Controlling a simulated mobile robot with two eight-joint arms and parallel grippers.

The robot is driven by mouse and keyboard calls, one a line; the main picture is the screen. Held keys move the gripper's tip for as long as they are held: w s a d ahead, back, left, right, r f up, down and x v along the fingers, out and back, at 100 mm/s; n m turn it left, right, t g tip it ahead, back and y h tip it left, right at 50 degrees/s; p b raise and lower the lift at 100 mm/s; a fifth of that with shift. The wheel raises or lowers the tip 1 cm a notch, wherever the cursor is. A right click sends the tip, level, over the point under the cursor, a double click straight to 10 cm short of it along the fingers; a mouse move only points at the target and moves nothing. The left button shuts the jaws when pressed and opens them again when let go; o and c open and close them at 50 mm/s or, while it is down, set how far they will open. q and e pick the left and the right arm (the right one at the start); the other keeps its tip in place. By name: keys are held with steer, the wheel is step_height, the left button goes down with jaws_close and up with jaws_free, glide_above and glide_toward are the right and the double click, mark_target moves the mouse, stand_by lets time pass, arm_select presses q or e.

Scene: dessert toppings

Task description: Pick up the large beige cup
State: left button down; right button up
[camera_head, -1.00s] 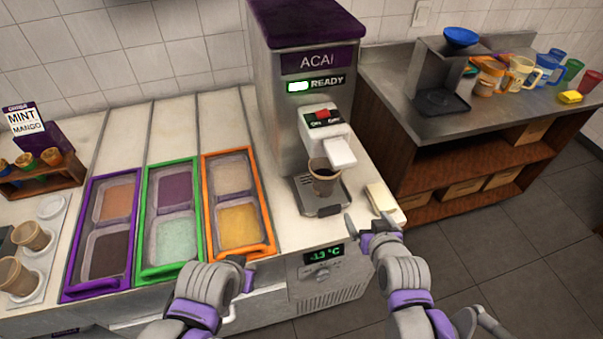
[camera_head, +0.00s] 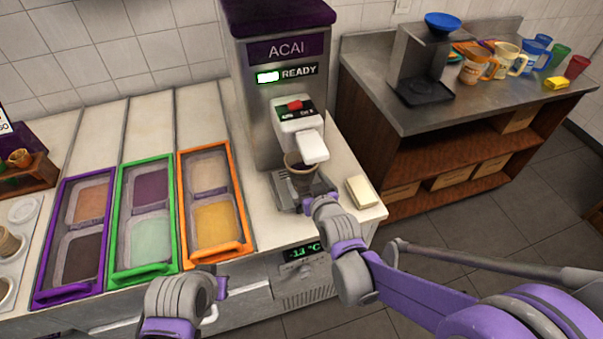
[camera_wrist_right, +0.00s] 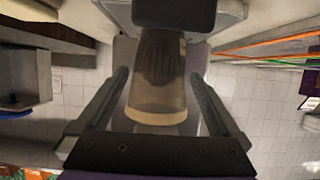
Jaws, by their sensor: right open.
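A beige cup (camera_head: 301,180) stands upright on the drip tray under the acai machine's spout. It looks dark inside from above. In the right wrist view the same cup (camera_wrist_right: 158,102) sits between the two fingers of my right gripper (camera_wrist_right: 160,78), with dark contents showing through its wall. My right gripper (camera_head: 308,199) is open, with a finger on either side of the cup; I see gaps between the fingers and the cup. My left gripper (camera_head: 219,288) is low in front of the counter, partly hidden by its own wrist.
The acai machine (camera_head: 259,125) rises behind the cup, its white spout (camera_head: 312,147) right above. A pale block (camera_head: 361,192) lies right of the drip tray. Topping bins, including an orange-framed one (camera_head: 228,247), are at left. More cups (camera_head: 8,243) stand at the far left.

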mark_target(298, 168)
steer(key=x, duration=0.5)
steer(key=c, duration=1.3)
steer(key=shift+c, duration=0.2)
